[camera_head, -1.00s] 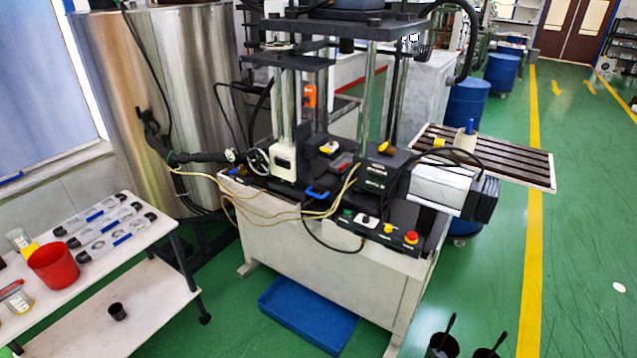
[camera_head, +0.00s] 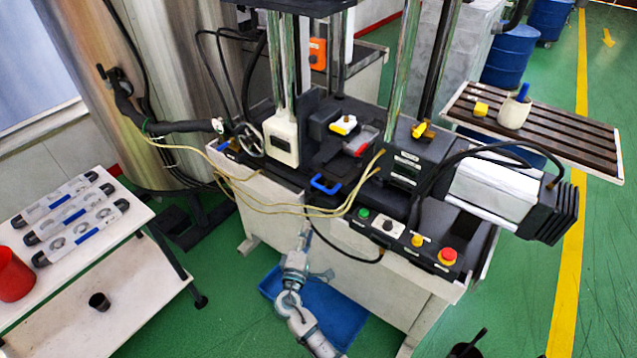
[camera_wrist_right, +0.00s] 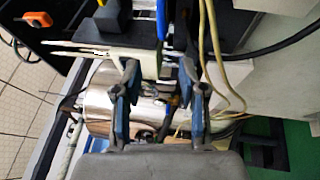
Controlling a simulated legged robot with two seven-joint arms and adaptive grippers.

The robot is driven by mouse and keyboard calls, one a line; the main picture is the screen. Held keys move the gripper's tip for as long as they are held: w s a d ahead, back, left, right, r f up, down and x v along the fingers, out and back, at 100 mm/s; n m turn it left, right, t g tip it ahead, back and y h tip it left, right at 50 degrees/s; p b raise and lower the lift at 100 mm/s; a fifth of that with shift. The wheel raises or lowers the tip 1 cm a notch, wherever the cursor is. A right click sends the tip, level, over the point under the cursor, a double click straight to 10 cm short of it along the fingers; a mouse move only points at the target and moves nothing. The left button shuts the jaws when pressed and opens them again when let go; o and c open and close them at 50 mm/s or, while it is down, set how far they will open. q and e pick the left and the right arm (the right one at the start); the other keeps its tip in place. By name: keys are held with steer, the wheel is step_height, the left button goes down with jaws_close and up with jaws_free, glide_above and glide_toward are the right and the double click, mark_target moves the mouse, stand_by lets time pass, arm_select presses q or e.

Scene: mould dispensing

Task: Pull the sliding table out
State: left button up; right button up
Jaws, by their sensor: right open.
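The dark sliding table (camera_head: 349,168) sits in the machine's middle and has a blue handle (camera_head: 325,185) at its front edge. My right gripper (camera_head: 303,243) is in front of the machine, below and a little left of that handle in the head view, apart from it. In the right wrist view the gripper (camera_wrist_right: 159,100) is open, its two blue-padded fingers spread with nothing held between them. A blue bar (camera_wrist_right: 161,18), which looks like the handle, shows at the top, beyond the fingertips. My left gripper is not in view.
Yellowish cables (camera_head: 270,208) hang across the machine's front near the handle. A control panel with a red button (camera_head: 447,256) is to the right. A blue tray (camera_head: 335,318) lies on the floor below. A white table (camera_head: 75,262) stands at left.

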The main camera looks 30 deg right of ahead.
mark_target(319, 187)
steer(key=x, duration=1)
steer(key=f+x, duration=0.1)
steer(key=x, duration=0.5)
steer(key=shift+s+d, duration=0.2)
steer(key=shift+d, duration=0.2)
steer(key=shift+w+r, duration=0.2)
steer(key=shift+w, duration=0.05)
steer(key=shift+w+a+r, duration=0.1)
steer(key=shift+a+r, duration=0.05)
steer(key=shift+a, duration=0.2)
steer(key=shift+d, duration=0.5)
jaws_close()
